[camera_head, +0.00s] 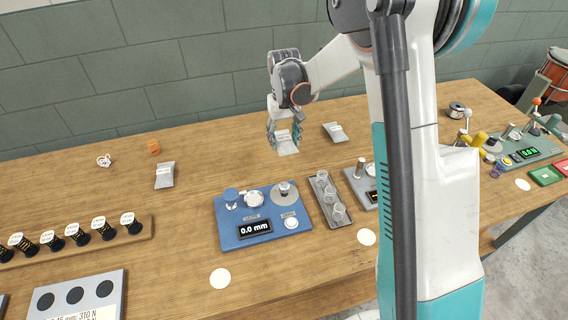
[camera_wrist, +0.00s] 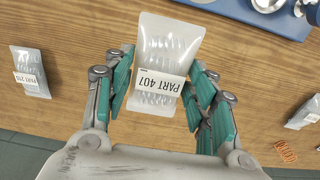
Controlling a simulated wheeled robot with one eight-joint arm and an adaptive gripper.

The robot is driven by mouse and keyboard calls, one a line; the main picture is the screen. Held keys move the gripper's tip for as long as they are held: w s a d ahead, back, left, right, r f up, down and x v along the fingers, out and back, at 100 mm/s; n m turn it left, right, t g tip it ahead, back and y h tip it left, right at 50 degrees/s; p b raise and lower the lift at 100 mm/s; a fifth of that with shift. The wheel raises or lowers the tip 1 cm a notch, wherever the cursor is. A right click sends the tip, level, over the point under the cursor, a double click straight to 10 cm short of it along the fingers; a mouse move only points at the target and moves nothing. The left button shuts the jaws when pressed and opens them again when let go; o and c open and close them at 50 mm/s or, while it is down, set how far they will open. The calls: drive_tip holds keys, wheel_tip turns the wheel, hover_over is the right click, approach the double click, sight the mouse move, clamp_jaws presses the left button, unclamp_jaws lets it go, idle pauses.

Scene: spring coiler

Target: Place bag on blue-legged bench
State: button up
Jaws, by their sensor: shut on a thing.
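A clear plastic bag with springs inside and a white label reading PART 407 is between the fingers of my gripper (camera_wrist: 158,92) in the wrist view; the bag (camera_wrist: 170,40) is held there. In the head view my gripper (camera_head: 284,132) is over the back of the wooden bench, shut on the bag (camera_head: 287,147), which hangs below the fingers. The bench top (camera_head: 110,190) is wood. No other bench shows clearly.
Two similar bags (camera_head: 165,175) (camera_head: 335,132) lie on the bench top. A blue gauge (camera_head: 250,228) reading 0.0 mm and a grey tray (camera_head: 330,200) of clear cups stand in front. An orange spring (camera_head: 154,146) lies behind.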

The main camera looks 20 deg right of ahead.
sight(284, 168)
wheel_tip(284, 168, down, 10)
drive_tip(key=shift+f+b, duration=0.1)
drive_tip(key=shift+b, duration=1)
drive_tip(key=shift+f, duration=0.1)
drive_tip(key=o, duration=1.1)
drive_tip(key=shift+o, duration=0.2)
